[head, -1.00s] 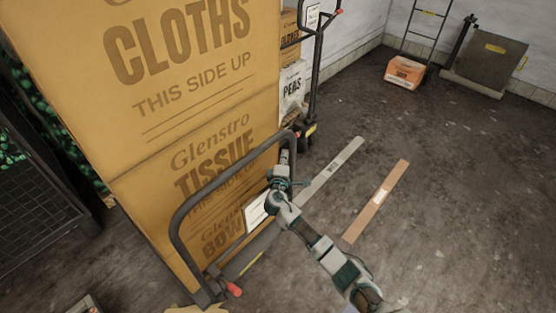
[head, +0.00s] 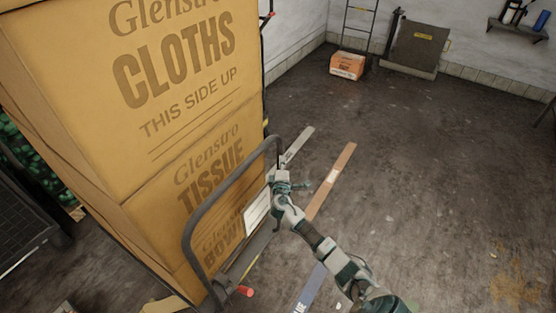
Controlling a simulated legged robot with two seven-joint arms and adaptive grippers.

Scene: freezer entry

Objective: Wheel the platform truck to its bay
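The platform truck shows its grey hoop handle (head: 187,233), with a red-tipped part low down. Tall cardboard boxes (head: 190,110) marked CLOTHS and TISSUE are stacked behind the handle and hide most of the deck. My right gripper (head: 281,178) is at the handle's right upright and appears shut around it; the fingers are small and partly hidden. My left gripper is out of view. Floor strips lie right of the truck: a pale one (head: 298,144), an orange-brown one (head: 332,180) and a blue one (head: 312,287). I cannot tell which marks the bay.
A dark mesh rack (head: 25,225) stands at the left. An orange-and-white box (head: 347,66), a ladder (head: 358,25) and a grey platform scale (head: 418,48) stand by the back wall. A wall shelf (head: 517,30) is at upper right. The floor at centre right is clear.

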